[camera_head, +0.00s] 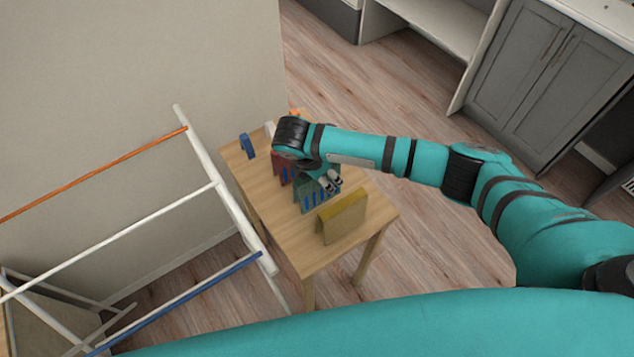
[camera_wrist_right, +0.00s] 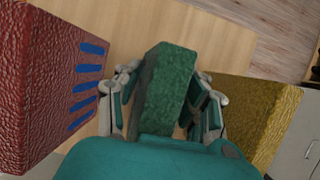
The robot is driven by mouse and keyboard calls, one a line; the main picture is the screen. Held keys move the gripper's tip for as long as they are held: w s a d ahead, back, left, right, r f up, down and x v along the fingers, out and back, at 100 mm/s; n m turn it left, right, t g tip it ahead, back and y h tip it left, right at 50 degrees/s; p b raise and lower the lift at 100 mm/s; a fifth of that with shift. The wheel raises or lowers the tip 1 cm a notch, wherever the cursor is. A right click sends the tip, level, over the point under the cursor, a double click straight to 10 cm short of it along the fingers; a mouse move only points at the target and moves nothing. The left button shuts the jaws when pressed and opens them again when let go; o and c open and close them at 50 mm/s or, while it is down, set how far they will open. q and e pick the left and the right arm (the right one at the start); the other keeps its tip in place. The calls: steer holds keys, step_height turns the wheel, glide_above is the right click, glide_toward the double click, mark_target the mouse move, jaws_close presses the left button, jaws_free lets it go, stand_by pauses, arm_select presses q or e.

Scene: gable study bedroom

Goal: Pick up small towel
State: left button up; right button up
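Several upright, folded-looking towels in different colours stand on a small wooden table (camera_head: 312,258); which one is the small towel I cannot tell. My right gripper (camera_head: 331,183) points down over the green towel (camera_head: 305,199). In the right wrist view, the green towel (camera_wrist_right: 165,95) stands between the fingers of my right gripper (camera_wrist_right: 160,95), with narrow gaps at its sides, so the gripper looks open around it. A red towel (camera_wrist_right: 40,80) with blue stripes stands to the left and a yellow towel (camera_wrist_right: 245,110) to the right. The yellow towel also shows in the head view (camera_head: 342,218). My left gripper is out of view.
A small blue item (camera_head: 247,146) stands at the table's far left edge. A drying rack (camera_head: 225,200) with white, orange and blue bars stands left of the table, close to it. Grey cabinets (camera_head: 545,75) stand at the back right, with open wooden floor before them.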

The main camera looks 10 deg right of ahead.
steer(key=c, duration=0.7)
